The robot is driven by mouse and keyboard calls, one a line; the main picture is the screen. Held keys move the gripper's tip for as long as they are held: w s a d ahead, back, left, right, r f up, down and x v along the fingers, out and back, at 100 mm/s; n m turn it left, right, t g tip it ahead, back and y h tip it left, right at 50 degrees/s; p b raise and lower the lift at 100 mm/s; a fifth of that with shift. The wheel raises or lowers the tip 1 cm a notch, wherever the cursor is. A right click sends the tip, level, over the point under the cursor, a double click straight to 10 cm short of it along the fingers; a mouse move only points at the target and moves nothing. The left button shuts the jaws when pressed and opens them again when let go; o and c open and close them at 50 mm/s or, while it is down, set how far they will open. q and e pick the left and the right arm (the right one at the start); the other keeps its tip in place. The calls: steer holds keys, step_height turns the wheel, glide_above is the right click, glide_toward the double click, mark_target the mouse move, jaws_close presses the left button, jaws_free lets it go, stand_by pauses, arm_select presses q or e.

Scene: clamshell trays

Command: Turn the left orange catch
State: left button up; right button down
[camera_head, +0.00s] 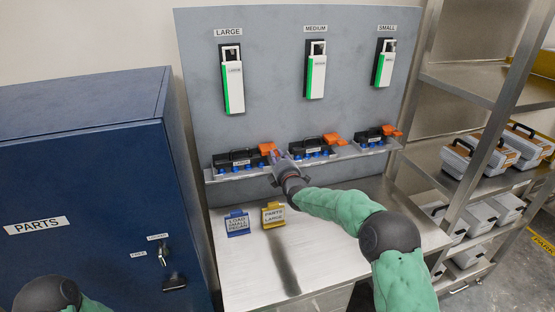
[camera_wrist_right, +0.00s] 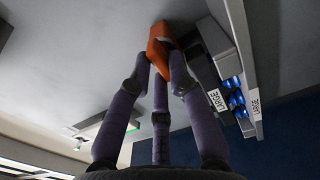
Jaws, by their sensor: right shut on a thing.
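The left orange catch (camera_head: 266,148) sits at the right end of the black LARGE clamshell tray (camera_head: 236,158) on the wall shelf. My right gripper (camera_head: 277,156) is at this catch, its fingers closed around it. In the right wrist view the fingers (camera_wrist_right: 160,62) meet on the orange catch (camera_wrist_right: 158,40), and their tips cover part of it. The LARGE tray with blue pieces also shows there (camera_wrist_right: 222,85), right of the fingers.
The MEDIUM tray (camera_head: 311,150) and SMALL tray (camera_head: 370,139) stand further right on the shelf, each with an orange catch. A blue PARTS cabinet (camera_head: 80,190) is at left.

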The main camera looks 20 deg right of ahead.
steer(key=shift+a, duration=0.1)
stand_by(0.4)
steer(key=c, duration=1.1)
jaws_free()
steer(key=shift+c, duration=0.2)
steer(key=shift+s, duration=0.15)
steer(key=s, duration=1.1)
steer(key=shift+s+d, duration=0.2)
steer(key=shift+s, duration=0.15)
